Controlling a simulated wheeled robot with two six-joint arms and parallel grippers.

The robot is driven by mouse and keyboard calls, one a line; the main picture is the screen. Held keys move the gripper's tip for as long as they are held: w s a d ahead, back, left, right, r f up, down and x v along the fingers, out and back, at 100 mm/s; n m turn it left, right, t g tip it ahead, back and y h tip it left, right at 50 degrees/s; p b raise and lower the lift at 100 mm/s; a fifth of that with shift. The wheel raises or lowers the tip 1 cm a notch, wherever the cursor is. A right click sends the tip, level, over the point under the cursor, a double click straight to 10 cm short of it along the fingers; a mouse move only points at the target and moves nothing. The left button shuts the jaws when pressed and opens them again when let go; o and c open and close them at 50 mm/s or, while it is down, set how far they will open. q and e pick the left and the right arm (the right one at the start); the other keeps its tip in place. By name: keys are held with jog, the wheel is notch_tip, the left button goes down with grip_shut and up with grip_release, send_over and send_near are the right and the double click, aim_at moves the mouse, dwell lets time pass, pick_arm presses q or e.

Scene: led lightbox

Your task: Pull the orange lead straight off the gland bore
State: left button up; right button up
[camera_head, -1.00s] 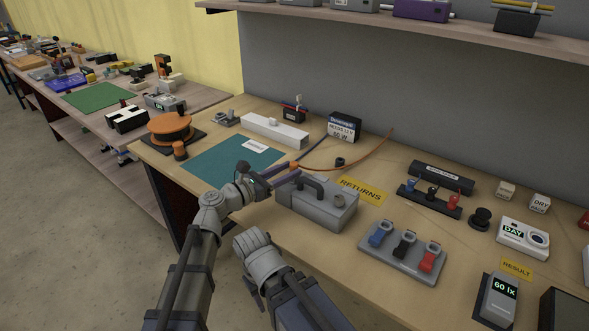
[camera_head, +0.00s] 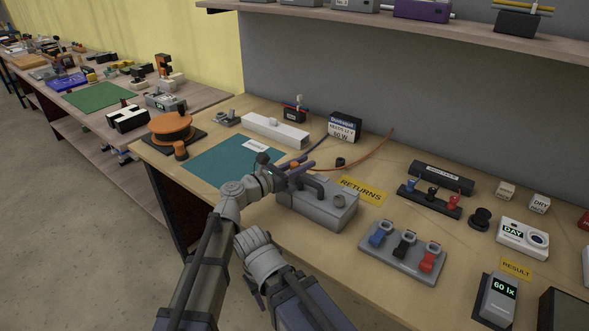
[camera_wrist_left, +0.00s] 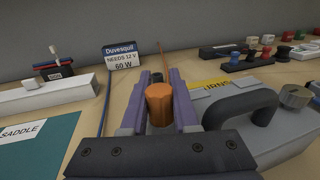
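The orange lead's thick orange end (camera_head: 294,165) sits between the purple fingers of my left gripper (camera_head: 297,168). It also shows as an upright orange cylinder in the left wrist view (camera_wrist_left: 159,104), with a finger (camera_wrist_left: 188,108) close along each side. I cannot tell whether the fingers press on it. A small dark tip shows just beyond it. A thin orange cable (camera_head: 370,152) runs back to the right across the bench. I cannot make out the gland bore; the gripper covers that area.
A grey case with a dark handle (camera_head: 318,212) stands close to the right of my left gripper. The Duvesquil box (camera_head: 344,127), with a blue cable, is behind. A white bar (camera_head: 275,131) and a teal mat (camera_head: 215,160) lie left. Switches and meters stand at right.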

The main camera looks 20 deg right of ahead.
pick_arm(q)
grip_shut()
jog(key=shift+r, duration=0.1)
notch_tip(320, 180, up, 10)
jog(key=p, duration=1)
jog(key=shift+r, duration=0.15)
jog(key=shift+r+p, duration=0.7)
jog(key=shift+p, duration=0.25)
jog(key=shift+r, duration=0.15)
notch_tip(320, 180, up, 7)
jog(key=p, duration=0.7)
dwell(0.5)
dwell(0.4)
